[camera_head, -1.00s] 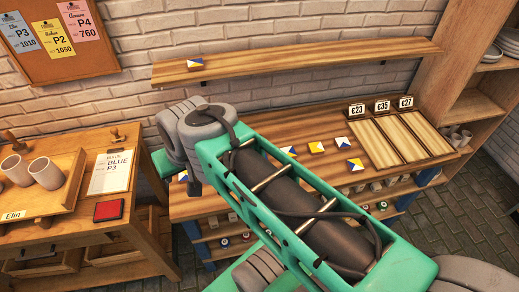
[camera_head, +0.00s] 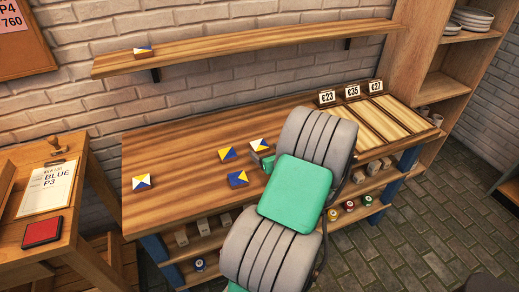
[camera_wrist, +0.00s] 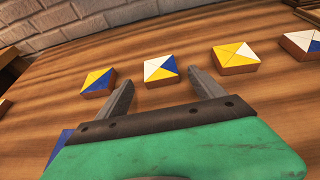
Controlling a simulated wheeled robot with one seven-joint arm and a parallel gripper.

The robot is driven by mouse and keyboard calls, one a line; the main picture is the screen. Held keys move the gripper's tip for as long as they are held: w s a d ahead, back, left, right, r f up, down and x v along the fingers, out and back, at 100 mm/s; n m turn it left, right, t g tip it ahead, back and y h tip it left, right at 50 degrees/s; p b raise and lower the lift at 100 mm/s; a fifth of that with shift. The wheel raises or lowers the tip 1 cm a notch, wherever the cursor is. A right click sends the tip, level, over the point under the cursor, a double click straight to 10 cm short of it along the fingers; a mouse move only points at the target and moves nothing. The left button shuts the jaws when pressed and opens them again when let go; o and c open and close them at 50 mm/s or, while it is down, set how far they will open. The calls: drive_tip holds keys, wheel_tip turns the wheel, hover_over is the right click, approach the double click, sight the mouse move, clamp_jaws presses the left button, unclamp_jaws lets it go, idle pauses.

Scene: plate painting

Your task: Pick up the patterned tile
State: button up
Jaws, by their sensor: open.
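Several small square patterned tiles lie on the wooden table. In the wrist view, a white, blue and yellow tile (camera_wrist: 161,70) sits ahead of my gripper (camera_wrist: 160,78), in line with the gap between its fingers. My gripper is open and empty, its fingers spread apart.
Another tile (camera_head: 142,49) rests on the wall shelf (camera_head: 250,45). Slatted price trays (camera_head: 385,120) stand at the table's right. A side table at left holds a clipboard (camera_head: 47,188) and a red pad (camera_head: 42,232). The table's left part is mostly clear.

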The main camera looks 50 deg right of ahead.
sight(260, 145)
drive_tip(key=x, duration=0.4)
drive_tip(key=shift+w+d+r, duration=0.15)
drive_tip(key=shift+w+d, duration=0.1)
drive_tip(key=c, duration=1.5)
